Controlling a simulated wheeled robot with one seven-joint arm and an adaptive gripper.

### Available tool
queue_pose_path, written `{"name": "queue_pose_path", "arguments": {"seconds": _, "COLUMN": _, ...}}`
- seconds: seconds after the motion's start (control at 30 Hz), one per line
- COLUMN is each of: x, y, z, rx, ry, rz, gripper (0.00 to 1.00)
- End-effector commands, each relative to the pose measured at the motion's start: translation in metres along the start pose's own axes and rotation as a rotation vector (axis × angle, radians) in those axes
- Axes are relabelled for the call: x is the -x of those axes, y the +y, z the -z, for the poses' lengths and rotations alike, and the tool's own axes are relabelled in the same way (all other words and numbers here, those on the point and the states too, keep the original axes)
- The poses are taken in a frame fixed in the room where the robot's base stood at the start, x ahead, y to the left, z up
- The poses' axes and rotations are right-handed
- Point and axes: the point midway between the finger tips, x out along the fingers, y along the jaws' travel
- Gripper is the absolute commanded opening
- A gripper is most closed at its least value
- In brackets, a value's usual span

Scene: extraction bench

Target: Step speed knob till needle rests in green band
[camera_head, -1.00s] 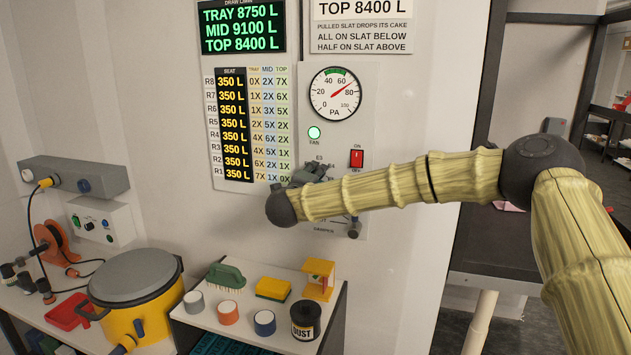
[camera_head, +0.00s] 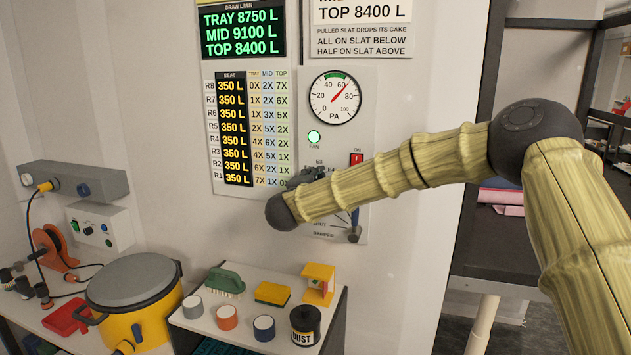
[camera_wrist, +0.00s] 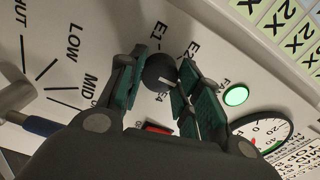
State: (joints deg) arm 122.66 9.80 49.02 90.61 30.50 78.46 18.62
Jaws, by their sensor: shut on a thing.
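The dark round speed knob (camera_wrist: 158,74) sits on the pale panel, with a white pointer mark and E-labels around it. My gripper (camera_wrist: 164,70) has its two teal-padded fingers on either side of the knob and is shut on it. In the head view the gripper is mostly hidden behind my arm, and the knob cannot be seen there. The PA gauge (camera_head: 335,98) has a red needle pointing up and right, at about 65 to 70, just right of the green band (camera_head: 335,76) at the top. The green fan lamp (camera_head: 314,137) is lit.
The red on/off switch (camera_head: 357,158) is close above my arm. The damper lever (camera_head: 354,226) is below the gripper; its blue part shows in the wrist view (camera_wrist: 40,125). A shelf below holds a brush (camera_head: 226,281), a sponge (camera_head: 272,293) and a black dust jar (camera_head: 305,323).

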Motion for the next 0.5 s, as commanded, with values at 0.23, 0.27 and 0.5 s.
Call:
{"name": "queue_pose_path", "arguments": {"seconds": 0.23, "x": 0.0009, "y": 0.0005, "z": -0.0013, "rx": 0.000, "ry": -0.003, "rz": -0.001, "gripper": 0.10}}
{"name": "queue_pose_path", "arguments": {"seconds": 0.27, "x": 0.0009, "y": 0.0006, "z": -0.0014, "rx": 0.000, "ry": -0.003, "rz": -0.001, "gripper": 0.36}}
{"name": "queue_pose_path", "arguments": {"seconds": 0.5, "x": 0.0003, "y": 0.0007, "z": -0.0001, "rx": 0.000, "ry": -0.001, "rz": -0.001, "gripper": 0.56}}
